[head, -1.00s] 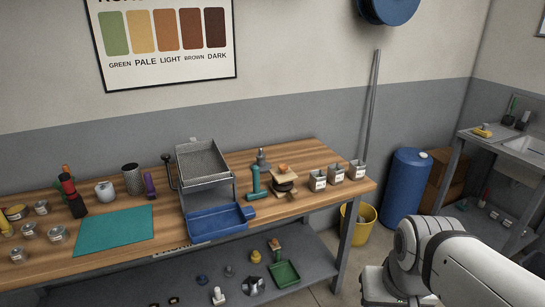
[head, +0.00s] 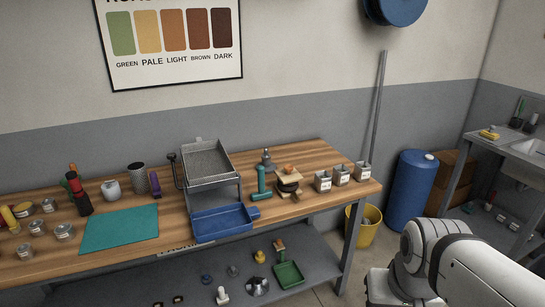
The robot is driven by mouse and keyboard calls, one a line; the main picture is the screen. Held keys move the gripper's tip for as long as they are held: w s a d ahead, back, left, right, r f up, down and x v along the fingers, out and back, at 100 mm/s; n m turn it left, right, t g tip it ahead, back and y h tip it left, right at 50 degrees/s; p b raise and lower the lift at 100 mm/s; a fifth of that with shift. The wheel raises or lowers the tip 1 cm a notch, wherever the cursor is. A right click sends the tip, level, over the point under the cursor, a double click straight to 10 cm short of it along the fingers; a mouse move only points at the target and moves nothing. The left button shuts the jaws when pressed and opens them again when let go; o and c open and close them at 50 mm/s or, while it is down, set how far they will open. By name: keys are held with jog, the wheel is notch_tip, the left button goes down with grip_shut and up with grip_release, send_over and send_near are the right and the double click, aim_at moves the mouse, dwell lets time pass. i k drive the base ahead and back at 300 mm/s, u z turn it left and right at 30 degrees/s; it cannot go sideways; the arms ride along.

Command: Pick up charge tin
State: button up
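Three small grey metal tins with white labels stand in a row at the right end of the wooden bench: a left tin (head: 323,182), a middle tin (head: 342,176) and a right tin (head: 362,172). They are upright and open-topped. The labels are too small to read, so I cannot tell which one is the charge tin. Several low round tins, such as one round tin (head: 65,231), sit at the bench's left end. My white arm shows at the lower right, in front of the bench's right end. My gripper is out of view.
The wooden bench (head: 130,262) holds a sieve tray over a blue tray (head: 222,222), a teal mat (head: 118,229) and a teal hand tool (head: 262,184). A yellow bucket (head: 366,232) and blue drum (head: 410,190) stand right of the bench. Floor shows between bench and arm.

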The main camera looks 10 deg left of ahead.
aim_at(341, 174)
jog(key=u, duration=0.3)
jog(key=i, duration=1.5)
jog(key=u, duration=0.05)
